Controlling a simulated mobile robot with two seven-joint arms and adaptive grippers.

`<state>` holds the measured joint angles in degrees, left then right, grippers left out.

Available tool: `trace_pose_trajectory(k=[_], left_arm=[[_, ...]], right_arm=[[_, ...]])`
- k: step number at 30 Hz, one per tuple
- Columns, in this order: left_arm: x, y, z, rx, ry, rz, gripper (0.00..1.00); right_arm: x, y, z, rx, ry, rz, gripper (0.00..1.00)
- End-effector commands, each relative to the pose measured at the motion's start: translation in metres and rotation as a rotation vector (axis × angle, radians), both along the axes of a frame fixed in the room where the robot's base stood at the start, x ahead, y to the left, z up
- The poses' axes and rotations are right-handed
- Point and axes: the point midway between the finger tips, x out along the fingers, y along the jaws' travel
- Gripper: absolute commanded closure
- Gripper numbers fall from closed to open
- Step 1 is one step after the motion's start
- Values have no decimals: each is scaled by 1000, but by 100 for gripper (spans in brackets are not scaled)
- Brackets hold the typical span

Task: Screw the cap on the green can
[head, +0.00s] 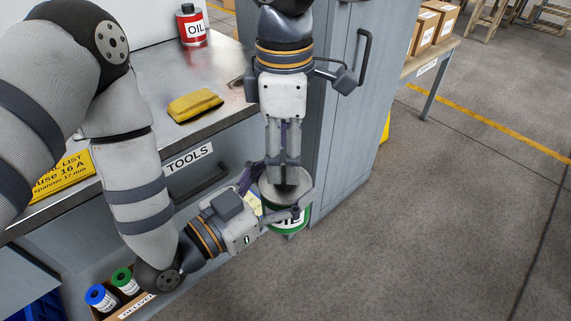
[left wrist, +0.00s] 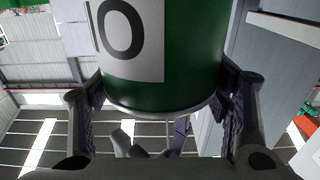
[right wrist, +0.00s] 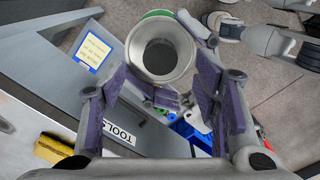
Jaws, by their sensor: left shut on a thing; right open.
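The green can (head: 288,221) is upright off the front of the bench, in my left gripper (head: 276,200). The left wrist view shows the can's green side and white label (left wrist: 178,50) between the two purple-padded fingers. My right gripper (head: 287,178) points straight down over the can's grey top, its fingers apart. In the right wrist view the grey round top (right wrist: 160,40) with a darker round centre lies just beyond the open fingertips. I cannot tell whether that dark centre is a cap or an open mouth.
A red oil can (head: 191,28) and a yellow cloth-like block (head: 195,104) are on the metal bench (head: 150,85). A tall grey cabinet (head: 345,130) stands close behind the grippers. A box with blue (head: 101,297) and green (head: 125,280) containers is below.

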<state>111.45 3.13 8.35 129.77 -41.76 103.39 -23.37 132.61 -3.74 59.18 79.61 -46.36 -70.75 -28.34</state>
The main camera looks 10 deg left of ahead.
Motion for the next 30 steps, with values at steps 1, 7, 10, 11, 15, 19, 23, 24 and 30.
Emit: trace_pose_trajectory(k=[1, 7, 10, 11, 15, 19, 23, 24, 30], left_arm=[[0, 0, 2, -2, -4, -1, 100], [0, -1, 2, -2, -4, -1, 100], [0, -1, 2, -3, -4, -1, 100], [0, -1, 2, -3, -4, -1, 100], [0, -1, 2, -3, -3, -2, 100], [0, -1, 2, -3, -4, -2, 100], [0, -1, 2, -3, -4, -2, 100], [0, -1, 2, -3, -4, -2, 100], [0, -1, 2, -3, -4, -2, 100]], right_arm=[[1, 1, 14, 2, -8, -1, 44], [0, 1, 56, 2, -6, 0, 44], [1, 1, 70, 2, -4, -1, 44], [1, 1, 72, 2, -4, -1, 44], [0, 1, 79, 3, -2, 0, 44], [0, 1, 79, 3, -1, 1, 44], [0, 1, 79, 2, -2, 0, 44], [0, 1, 79, 3, -2, 0, 44], [-9, 5, 72, 3, 28, 36, 44]])
